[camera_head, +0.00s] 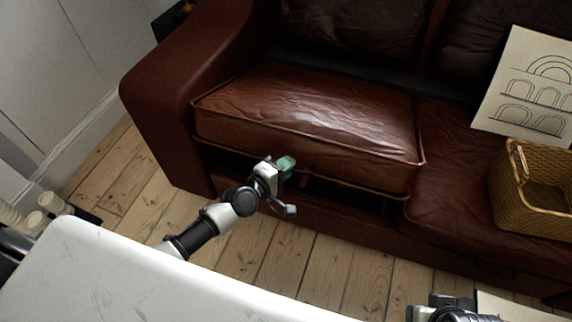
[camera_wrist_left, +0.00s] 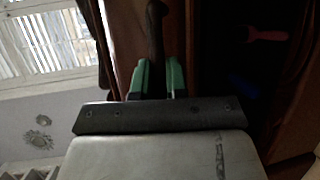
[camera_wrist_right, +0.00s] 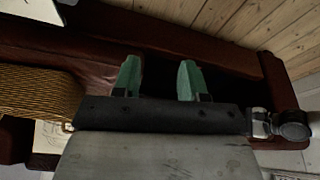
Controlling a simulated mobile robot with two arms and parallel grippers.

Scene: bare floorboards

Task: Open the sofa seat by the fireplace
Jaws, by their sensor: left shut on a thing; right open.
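The brown leather sofa has a left seat cushion (camera_head: 310,118) raised at its front, with a dark gap below it. My left gripper (camera_head: 284,168) is at the front edge of this seat. In the left wrist view its green fingers (camera_wrist_left: 160,78) are close together on a narrow dark brown part of the seat. A pink object (camera_wrist_left: 265,35) shows in the dark opening beside it, with a dim blue shape lower down. My right gripper (camera_wrist_right: 158,80) is open and empty in the right wrist view, over the sofa's front. No fireplace is in view.
A wicker basket (camera_head: 535,195) stands on the right seat, and a sheet with arch drawings (camera_head: 527,88) leans on the backrest. A white surface (camera_head: 130,275) fills the lower left. Bare floorboards (camera_head: 320,268) lie before the sofa.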

